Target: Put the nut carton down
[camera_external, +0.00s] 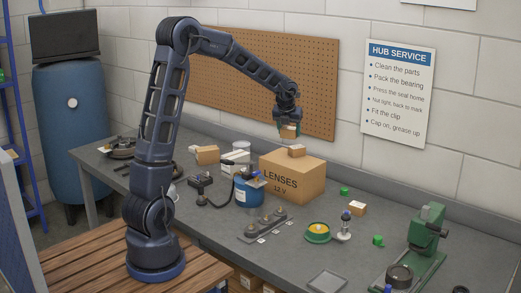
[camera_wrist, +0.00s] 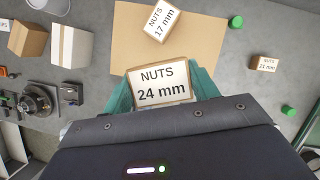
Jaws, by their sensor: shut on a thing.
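My gripper (camera_external: 289,126) is shut on a small nut carton (camera_external: 288,132), held in the air above the big LENSES box (camera_external: 285,187). In the wrist view the carton's white label reads NUTS 24 mm (camera_wrist: 160,88), between green fingers. It overlaps the edge of the tan box top (camera_wrist: 215,45) there. A second carton, NUTS 17 mm (camera_wrist: 172,27), lies on the box top; it also shows in the external view (camera_external: 297,151). A third carton, NUTS 21 mm (camera_wrist: 265,63), sits on the bench, apart from the box (camera_external: 357,209).
Tan and white boxes (camera_external: 207,155) stand left of the LENSES box. A blue can (camera_external: 249,191) stands close to its left side. Green caps (camera_external: 344,191), a yellow-green dish (camera_external: 318,232) and a green press (camera_external: 422,235) are to the right. Part of the box top is bare.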

